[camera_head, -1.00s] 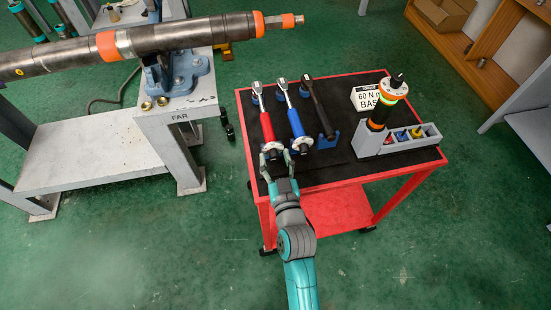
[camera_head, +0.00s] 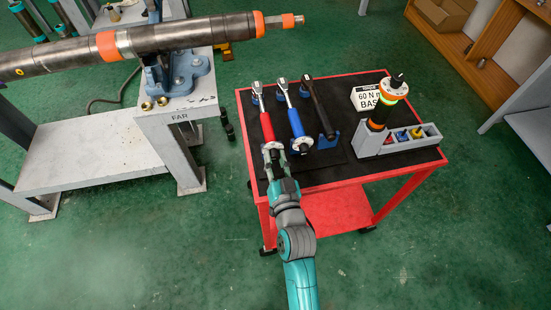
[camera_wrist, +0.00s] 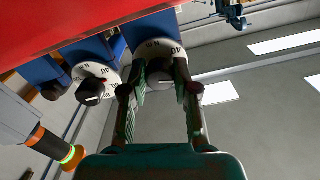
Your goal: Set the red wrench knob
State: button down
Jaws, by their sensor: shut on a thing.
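The red wrench (camera_head: 267,125) lies on the black top of the red cart, leftmost of three wrenches. Its knob end points toward my arm. My gripper (camera_head: 273,158) is at that end, with a finger on each side. In the wrist view my gripper (camera_wrist: 163,88) is shut on the red wrench's dark knob (camera_wrist: 163,80). The white numbered dial (camera_wrist: 160,48) sits just behind the knob and reads 40 near its upper right. The knob face is partly hidden by the fingers.
The blue wrench (camera_head: 295,121) lies close to the right, and its dial and knob (camera_wrist: 90,92) show in the wrist view. A black wrench (camera_head: 319,106) is beyond it.

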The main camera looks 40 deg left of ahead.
jog(key=shift+m, duration=1.6)
jog(key=c, duration=0.9)
grip_release()
jog(key=shift+o, duration=0.2)
jog(key=v, duration=1.2)
